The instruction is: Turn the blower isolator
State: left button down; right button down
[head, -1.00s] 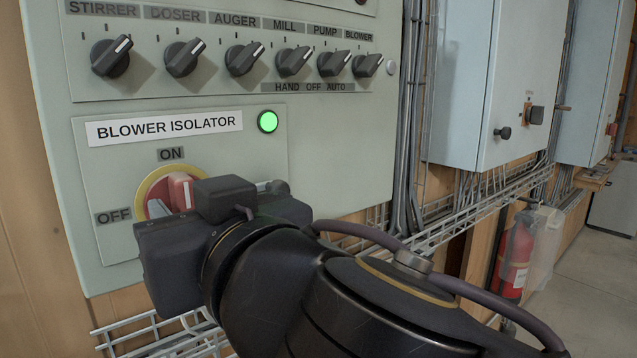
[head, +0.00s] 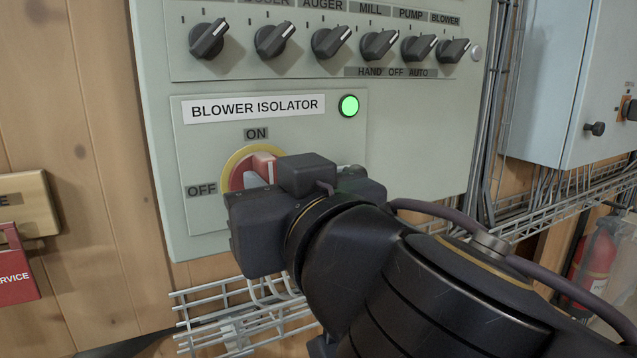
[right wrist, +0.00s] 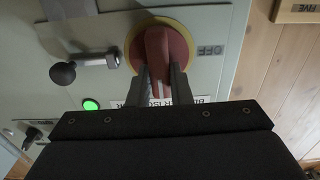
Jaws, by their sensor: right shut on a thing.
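The blower isolator (head: 262,165) is a red rotary handle on a yellow ring, under the "BLOWER ISOLATOR" label (head: 253,108) on the pale green panel. "ON" is marked above it and "OFF" to its left. In the right wrist view the red handle (right wrist: 158,50) stands between the fingers of my right gripper (right wrist: 160,85), which is shut on it. In the head view my right gripper (head: 262,185) hides the lower right of the isolator. The green lamp (head: 349,106) at its upper right is lit. My left gripper is not in view.
A row of black selector knobs (head: 331,43) runs above the isolator. A black ball-ended lever (right wrist: 85,68) sticks out beside it. A wire cable tray (head: 245,310) lies below the panel. A red service tag (head: 15,268) hangs at the left. A grey cabinet (head: 565,80) stands right.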

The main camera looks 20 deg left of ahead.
jog(key=shift+f, duration=0.1)
jog(key=n, duration=0.6)
jog(key=n+b, duration=0.1)
jog(key=n, duration=0.5)
jog(key=f+n+b, duration=0.1)
jog(key=n, duration=0.4)
jog(key=shift+s+a+n, duration=0.35)
jog(key=shift+n, duration=0.05)
dwell(0.4)
jog(key=c, duration=1.3)
grip_release()
jog(key=shift+s+d, duration=0.1)
jog(key=b+v, duration=0.2)
jog(key=v, duration=0.5)
jog(key=shift+s+d, duration=0.2)
jog(key=shift+s, duration=0.05)
